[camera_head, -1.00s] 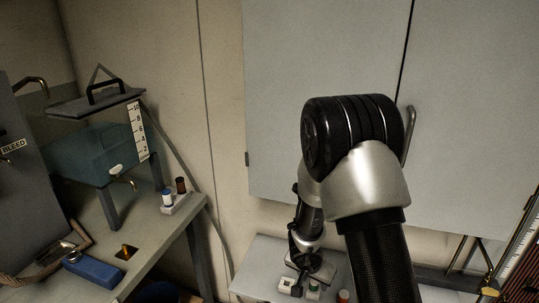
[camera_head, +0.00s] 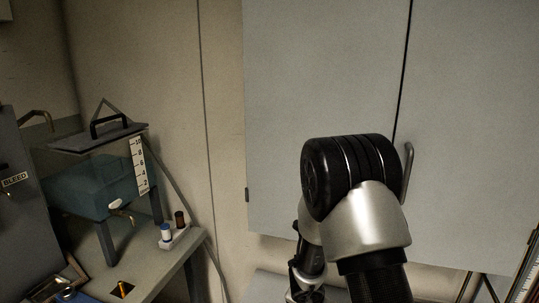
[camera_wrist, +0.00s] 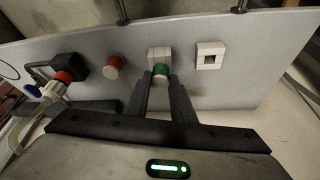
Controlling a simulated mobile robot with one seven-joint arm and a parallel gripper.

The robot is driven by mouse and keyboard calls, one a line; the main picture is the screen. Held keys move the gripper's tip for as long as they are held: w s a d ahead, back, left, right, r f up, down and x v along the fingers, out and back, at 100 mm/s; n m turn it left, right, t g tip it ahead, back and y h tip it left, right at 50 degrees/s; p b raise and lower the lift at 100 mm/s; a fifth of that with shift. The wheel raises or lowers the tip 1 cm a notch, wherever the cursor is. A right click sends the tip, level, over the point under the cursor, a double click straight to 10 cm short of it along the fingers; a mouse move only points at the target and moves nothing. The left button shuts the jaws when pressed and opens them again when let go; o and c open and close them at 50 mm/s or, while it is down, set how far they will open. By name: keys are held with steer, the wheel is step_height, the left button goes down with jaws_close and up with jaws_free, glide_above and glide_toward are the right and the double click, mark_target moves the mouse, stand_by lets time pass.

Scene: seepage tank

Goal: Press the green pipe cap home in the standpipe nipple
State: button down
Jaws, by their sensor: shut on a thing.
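The green pipe cap (camera_wrist: 160,71) is between the fingertips of my gripper (camera_wrist: 160,80) in the wrist view. My gripper is shut on it. The cap sits right at a pale block (camera_wrist: 160,52) on the grey shelf; I cannot tell whether it touches the block. In the head view my gripper and the cap are out of frame below. A short brass fitting (camera_head: 122,290) stands up from a dark square on the left bench, low in the head view. It may be the standpipe nipple, but it is too small to be sure.
On the grey shelf (camera_wrist: 250,85) are a white block with a square hole (camera_wrist: 209,55), a red-brown cylinder (camera_wrist: 113,64) and a red-topped fitting (camera_wrist: 63,77). The left bench holds a teal tank (camera_head: 95,186) and a rack with blue and brown bottles (camera_head: 172,238). A grey cabinet (camera_head: 320,80) stands behind my arm.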

steer(key=shift+r+p, duration=2.65)
steer(key=shift+p, duration=0.1)
